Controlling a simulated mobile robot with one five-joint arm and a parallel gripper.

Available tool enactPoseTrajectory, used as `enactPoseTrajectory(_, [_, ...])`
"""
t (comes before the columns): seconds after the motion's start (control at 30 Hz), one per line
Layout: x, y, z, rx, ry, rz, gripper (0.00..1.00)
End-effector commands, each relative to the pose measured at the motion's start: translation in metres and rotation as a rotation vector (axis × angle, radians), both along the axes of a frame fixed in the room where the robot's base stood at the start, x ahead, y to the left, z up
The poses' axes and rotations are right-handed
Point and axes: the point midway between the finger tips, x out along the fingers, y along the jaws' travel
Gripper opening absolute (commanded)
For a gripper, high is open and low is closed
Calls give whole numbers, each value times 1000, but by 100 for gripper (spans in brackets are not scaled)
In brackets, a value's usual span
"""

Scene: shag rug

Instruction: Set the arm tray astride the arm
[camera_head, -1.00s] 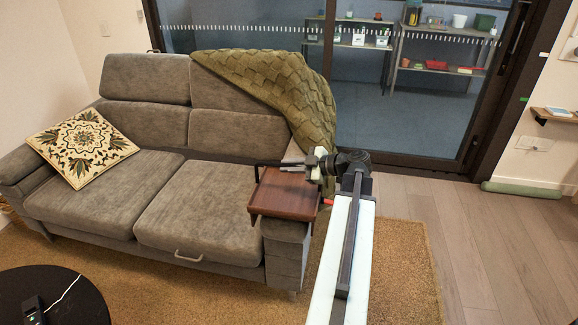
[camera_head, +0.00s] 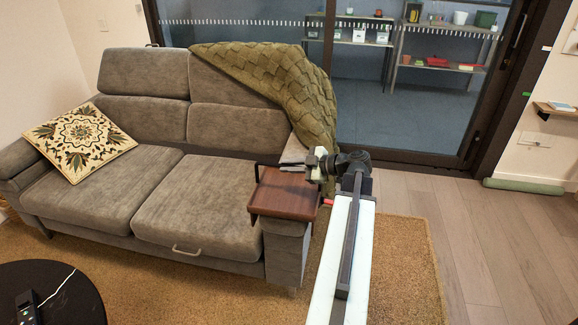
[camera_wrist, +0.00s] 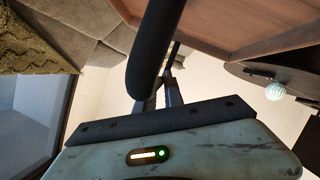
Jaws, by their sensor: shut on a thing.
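The arm tray (camera_head: 284,196) is a brown wooden tray with a raised rim and a dark handle on its far side. In the head view it is over the sofa's right arm (camera_head: 287,250). I cannot tell whether it rests on the arm or hangs just above it. My gripper (camera_head: 308,166) is at the tray's far right corner, shut on its dark handle. In the wrist view the dark handle (camera_wrist: 152,50) crosses in front of my fingers (camera_wrist: 172,92), and the tray's wooden underside or wall (camera_wrist: 230,25) fills the upper right.
The grey sofa (camera_head: 200,205) has a patterned cushion (camera_head: 80,142) at left and a green knitted throw (camera_head: 270,80) over its right back, close to my gripper. A round black table (camera_head: 75,300) stands at lower left.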

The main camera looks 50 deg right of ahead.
Motion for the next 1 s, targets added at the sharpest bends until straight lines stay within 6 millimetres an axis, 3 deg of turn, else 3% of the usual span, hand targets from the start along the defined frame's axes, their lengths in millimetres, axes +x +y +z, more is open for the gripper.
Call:
enactPoseTrajectory(0.77, [0,0,-14,1,-2,0,0])
enactPoseTrajectory(0.8, [0,0,-13,1,-2,0,24])
enactPoseTrajectory(0.87, [0,0,-13,1,-2,0,38])
enactPoseTrajectory(1.0, [0,0,-13,0,-1,0,38])
